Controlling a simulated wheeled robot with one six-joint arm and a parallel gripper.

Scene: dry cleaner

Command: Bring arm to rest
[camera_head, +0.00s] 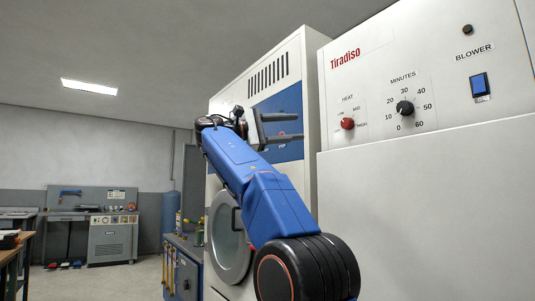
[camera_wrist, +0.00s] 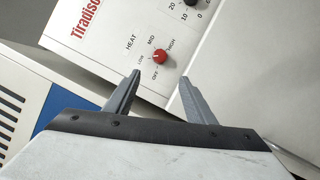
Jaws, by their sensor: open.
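My blue arm (camera_head: 238,165) rises from the lower middle of the head view, bent, in front of the machines. My gripper (camera_head: 284,127) is at its end, held up before the blue panel of the machine behind. In the wrist view my gripper (camera_wrist: 160,88) has its two grey fingers apart with nothing between them. The red heat knob (camera_wrist: 160,56) shows beyond the fingertips there, and I see no contact. The knob also shows in the head view (camera_head: 347,124), to the right of the gripper.
The white Tiradiso machine (camera_head: 420,190) fills the right side, with a minutes knob (camera_head: 404,108) and a blue blower switch (camera_head: 479,86). A second machine with a round door (camera_head: 228,240) stands behind my arm. A workbench (camera_head: 112,235) is at the far left, with open floor before it.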

